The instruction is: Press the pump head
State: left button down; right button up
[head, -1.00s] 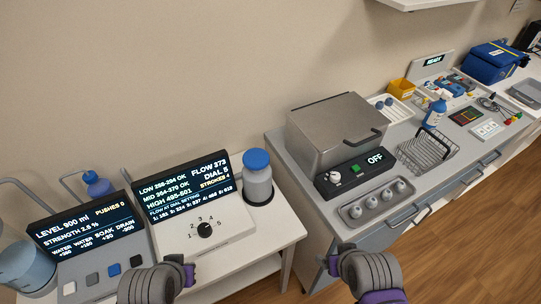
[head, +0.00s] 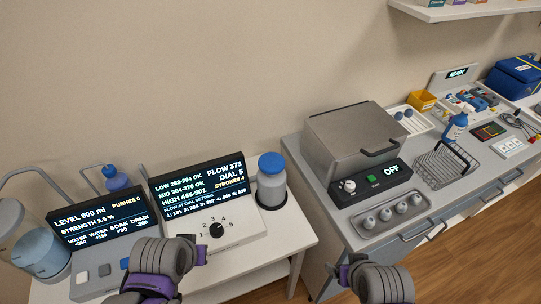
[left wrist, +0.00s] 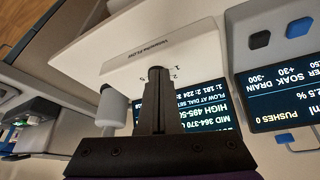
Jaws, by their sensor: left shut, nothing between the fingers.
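A blue pump head (head: 116,178) with a thin pale spout stands behind the left control panel (head: 90,278), partly hidden by its screen. That screen reads PUSHES 0 and LEVEL 900 ml. A blue part behind the screen in the left wrist view (left wrist: 284,137) looks like the same pump head. My left gripper (head: 203,252) is shut and empty, in front of the white dial box (head: 243,222), right of and nearer than the pump head. Its closed fingers also show in the left wrist view (left wrist: 157,73), over the box's dial. My right gripper (head: 336,270) is low near the counter; its jaw opening is unclear.
A blue-capped bottle (head: 271,178) stands right of the dial box, whose screen reads DIAL 5. A clear blue container (head: 42,252) stands at the far left. A grey lidded unit (head: 352,137) marked OFF sits on the right counter. A gap separates the two stands.

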pick_arm(q)
jog(key=w+d+r+n+g, duration=0.1)
jog(key=w+d+r, duration=0.2)
jog(key=w+r, duration=0.45)
jog(key=w+d+r+n+g, duration=0.1)
jog(key=w+d+r, duration=0.3)
jog(key=w+r, duration=0.35)
notch_tip(320, 180, up, 5)
jog(key=n+g+p, duration=0.2)
send_over(269, 162)
jog(key=shift+s+a+r+h, duration=0.2)
jog(key=shift+s+a+h, duration=0.05)
jog(key=shift+a+h, duration=0.2)
pick_arm(e)
jog(key=shift+w+r, duration=0.25)
jog(key=shift+r, duration=0.4)
jog(key=shift+w+r, duration=0.25)
jog(key=shift+r, duration=0.35)
pick_arm(q)
jog(key=shift+f, duration=0.1)
